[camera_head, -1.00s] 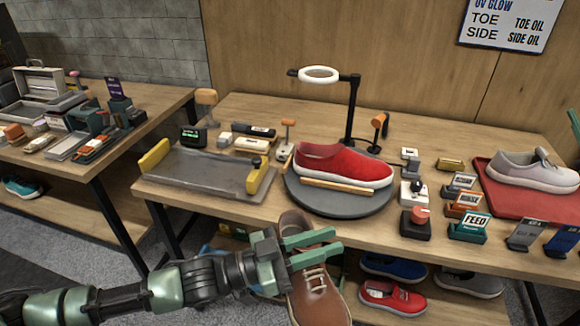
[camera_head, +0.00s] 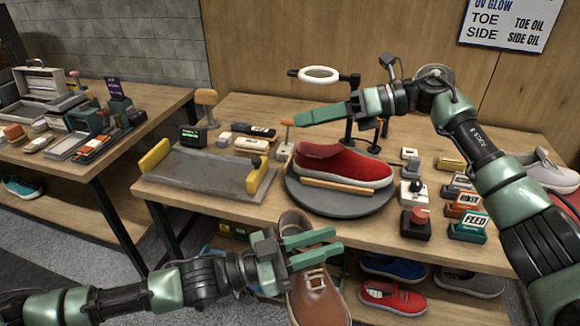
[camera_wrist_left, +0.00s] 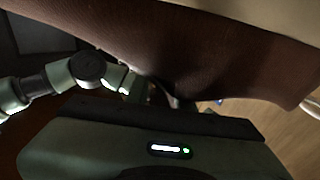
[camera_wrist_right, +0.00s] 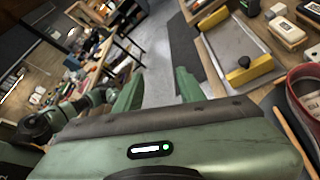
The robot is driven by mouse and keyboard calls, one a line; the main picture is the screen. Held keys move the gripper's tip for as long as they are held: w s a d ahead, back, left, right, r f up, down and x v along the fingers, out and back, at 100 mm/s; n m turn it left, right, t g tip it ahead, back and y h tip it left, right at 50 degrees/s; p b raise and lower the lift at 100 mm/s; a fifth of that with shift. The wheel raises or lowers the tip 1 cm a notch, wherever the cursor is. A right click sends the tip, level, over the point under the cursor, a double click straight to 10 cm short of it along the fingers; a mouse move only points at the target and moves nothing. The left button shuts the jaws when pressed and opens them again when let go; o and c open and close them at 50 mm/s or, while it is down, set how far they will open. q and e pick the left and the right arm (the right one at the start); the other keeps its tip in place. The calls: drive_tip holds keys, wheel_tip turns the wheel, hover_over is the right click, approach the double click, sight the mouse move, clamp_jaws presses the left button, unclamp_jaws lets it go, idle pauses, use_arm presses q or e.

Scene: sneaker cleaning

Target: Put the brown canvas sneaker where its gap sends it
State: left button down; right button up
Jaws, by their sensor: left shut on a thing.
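The brown sneaker (camera_head: 318,295), with pale laces, hangs toe down in front of the workbench's front edge. My left gripper (camera_head: 338,248) is shut on it near the laces and opening. In the left wrist view the sneaker's brown side (camera_wrist_left: 190,45) and pale sole edge fill the top. Its lower end is cut off in the head view. My right gripper (camera_head: 298,118) is above the bench, by the ring lamp and the red shoe. The right wrist view shows its fingers (camera_wrist_right: 158,84) apart with nothing between them.
A red shoe (camera_head: 345,165) sits on the round turntable (camera_head: 335,205). A grey tray (camera_head: 205,172) with yellow ends is left of it. The ring lamp (camera_head: 320,74) stands behind. More shoes (camera_head: 392,296) lie below.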

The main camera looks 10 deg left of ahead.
sight(290, 212)
use_arm(q)
drive_tip(key=shift+r, duration=0.1)
use_arm(e)
drive_tip(key=s+a+f+n+h, duration=0.6)
drive_tip(key=s+n+h, duration=0.15)
drive_tip(key=h, duration=0.25)
use_arm(q)
drive_tip(key=shift+s, duration=0.1)
use_arm(e)
drive_tip(key=d+f+n+h, duration=0.1)
drive_tip(key=f, duration=0.3)
drive_tip(key=d+f+n+t+h, duration=0.1)
drive_tip(key=f+h, duration=0.1)
drive_tip(key=f, duration=0.2)
drive_tip(key=d+f+n+t+h, duration=0.1)
drive_tip(key=f, duration=0.4)
drive_tip(key=shift+w+d, duration=0.1)
drive_tip(key=shift+w, duration=0.2)
clamp_jaws()
